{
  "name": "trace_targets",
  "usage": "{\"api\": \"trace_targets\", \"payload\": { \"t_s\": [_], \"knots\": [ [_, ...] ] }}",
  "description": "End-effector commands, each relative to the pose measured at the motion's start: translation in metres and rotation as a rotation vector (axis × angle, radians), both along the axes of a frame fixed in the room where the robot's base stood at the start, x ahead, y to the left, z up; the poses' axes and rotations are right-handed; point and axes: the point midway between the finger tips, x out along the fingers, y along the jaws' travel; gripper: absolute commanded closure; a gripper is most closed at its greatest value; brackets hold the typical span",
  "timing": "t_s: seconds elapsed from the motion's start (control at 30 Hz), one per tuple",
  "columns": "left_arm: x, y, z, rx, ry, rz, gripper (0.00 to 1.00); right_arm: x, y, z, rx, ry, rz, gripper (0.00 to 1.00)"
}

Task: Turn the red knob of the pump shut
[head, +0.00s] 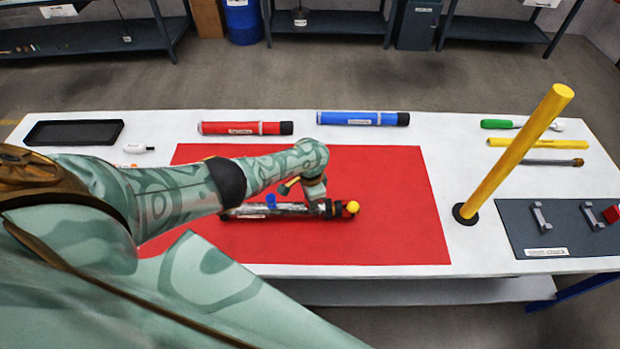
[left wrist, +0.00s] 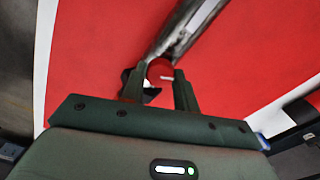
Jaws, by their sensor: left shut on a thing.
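The pump (head: 280,211) lies on the red mat (head: 400,230), a dark tube with a clear section, a blue part on it and a yellow tip at its right end. The red knob shows in the left wrist view (left wrist: 160,69), between the two fingers of my left gripper (left wrist: 159,85). The gripper is shut on it. In the head view my left gripper (head: 317,200) is over the right part of the pump, and the arm and hand hide part of the tube. My right gripper is not in view.
A yellow upright post (head: 513,155) stands right of the mat. A red tube (head: 240,128) and a blue tube (head: 355,118) lie behind it. A black tray (head: 73,133) is at the back left. A grey mat (head: 560,238) with small blocks lies at the right.

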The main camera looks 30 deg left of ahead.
Motion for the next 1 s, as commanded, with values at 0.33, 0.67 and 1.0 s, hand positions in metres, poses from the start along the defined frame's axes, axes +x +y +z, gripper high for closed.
{"api": "trace_targets", "payload": {
  "t_s": [0.33, 0.67, 1.0],
  "knots": [
    [0.0, -0.001, 0.001, -0.001, 0.0, 0.315, 0.93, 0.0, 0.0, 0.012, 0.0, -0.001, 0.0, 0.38],
    [0.001, -0.001, 0.001, -0.001, -0.001, 0.531, 0.93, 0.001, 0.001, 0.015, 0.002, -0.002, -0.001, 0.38],
    [0.001, 0.0, 0.001, -0.002, -0.003, 0.622, 0.93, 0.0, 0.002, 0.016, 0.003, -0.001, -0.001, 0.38]
  ]
}}
